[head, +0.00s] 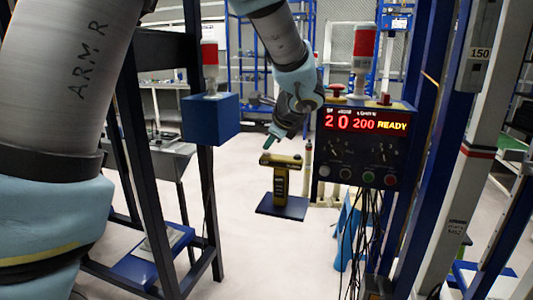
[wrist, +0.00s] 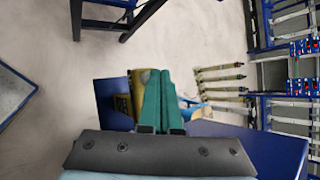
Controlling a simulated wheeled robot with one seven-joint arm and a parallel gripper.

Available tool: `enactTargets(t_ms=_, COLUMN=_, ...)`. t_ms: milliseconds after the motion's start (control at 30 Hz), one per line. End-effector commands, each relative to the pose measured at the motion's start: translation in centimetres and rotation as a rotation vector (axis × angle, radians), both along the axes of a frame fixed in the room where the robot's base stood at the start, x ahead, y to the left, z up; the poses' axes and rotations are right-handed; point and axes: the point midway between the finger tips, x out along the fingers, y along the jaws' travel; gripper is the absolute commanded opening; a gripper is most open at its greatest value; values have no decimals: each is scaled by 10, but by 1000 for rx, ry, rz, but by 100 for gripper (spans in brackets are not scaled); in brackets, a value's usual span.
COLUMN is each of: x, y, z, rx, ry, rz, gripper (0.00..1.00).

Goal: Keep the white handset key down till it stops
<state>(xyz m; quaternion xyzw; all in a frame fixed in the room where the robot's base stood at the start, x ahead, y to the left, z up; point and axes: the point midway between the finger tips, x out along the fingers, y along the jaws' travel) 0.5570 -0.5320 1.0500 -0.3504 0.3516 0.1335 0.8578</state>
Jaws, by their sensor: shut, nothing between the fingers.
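A yellow and black handset (head: 281,184) stands upright on a dark blue plate (head: 268,207) in the middle of the head view. My gripper (head: 270,140) is just above the handset's top, with its teal fingers pointing down. In the wrist view, the fingers of my gripper (wrist: 161,76) are shut together with nothing between them. The yellow handset (wrist: 137,88) shows behind and left of them, partly covered. The dark blue plate (wrist: 111,99) is further left. I cannot make out the white key, nor tell whether the fingertips touch the handset.
A control box (head: 362,150) with a lit red display reading "20 200 READY" stands right of the handset, with cables hanging below. A blue box (head: 211,119) with a red-topped lamp is at left. Dark frame posts flank the pale open floor (head: 250,255).

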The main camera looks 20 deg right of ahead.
Motion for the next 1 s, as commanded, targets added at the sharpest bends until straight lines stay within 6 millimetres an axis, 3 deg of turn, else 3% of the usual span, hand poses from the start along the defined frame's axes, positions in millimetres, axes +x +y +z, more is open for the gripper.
enactTargets(t_ms=1000, x=0, y=0, z=-9, rx=1, ry=1, rz=-1, gripper=0)
